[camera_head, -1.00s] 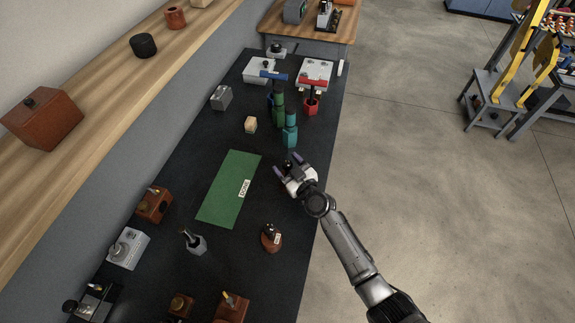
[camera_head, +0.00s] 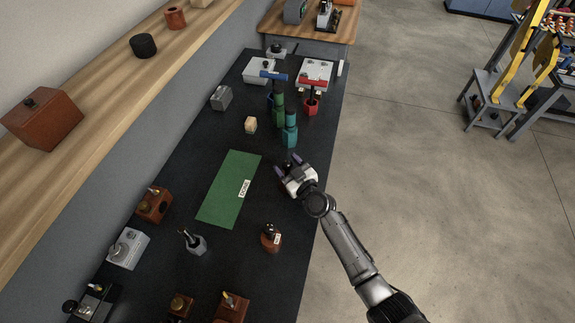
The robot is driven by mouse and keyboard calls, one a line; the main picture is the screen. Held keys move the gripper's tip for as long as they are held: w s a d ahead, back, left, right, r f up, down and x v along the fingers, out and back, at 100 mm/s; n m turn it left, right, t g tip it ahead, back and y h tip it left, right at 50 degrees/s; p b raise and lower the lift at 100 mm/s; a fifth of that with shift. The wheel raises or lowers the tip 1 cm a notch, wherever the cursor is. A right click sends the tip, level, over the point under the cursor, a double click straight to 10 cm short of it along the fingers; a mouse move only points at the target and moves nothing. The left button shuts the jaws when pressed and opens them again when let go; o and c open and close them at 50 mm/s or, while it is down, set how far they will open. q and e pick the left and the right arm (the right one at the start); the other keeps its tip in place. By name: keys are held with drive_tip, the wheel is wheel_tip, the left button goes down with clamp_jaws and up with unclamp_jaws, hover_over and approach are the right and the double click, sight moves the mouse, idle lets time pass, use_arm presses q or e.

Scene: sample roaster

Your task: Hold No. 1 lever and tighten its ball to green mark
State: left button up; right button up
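My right gripper (camera_head: 286,162) is over the right part of the black bench, just right of the green mat. Its two purple fingertips are apart and I see nothing clearly held between them. A brown rounded piece with a dark top and a small white label (camera_head: 271,237) stands nearer, below the gripper in the picture; the label is too small to read. A grey piece with a thin upright lever (camera_head: 194,242) stands to its left. I cannot tell which piece is the No. 1 lever, and no green mark on a ball can be made out. My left gripper is out of view.
The green mat (camera_head: 225,195) with a white label lies flat mid-bench. Several small boxes line the bench's near left. A wooden shelf (camera_head: 95,115) runs along the left.

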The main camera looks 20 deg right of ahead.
drive_tip(key=shift+r, duration=0.25)
idle(0.6)
drive_tip(key=shift+c, duration=0.2)
drive_tip(key=c, duration=1)
drive_tip(key=shift+c, duration=0.2)
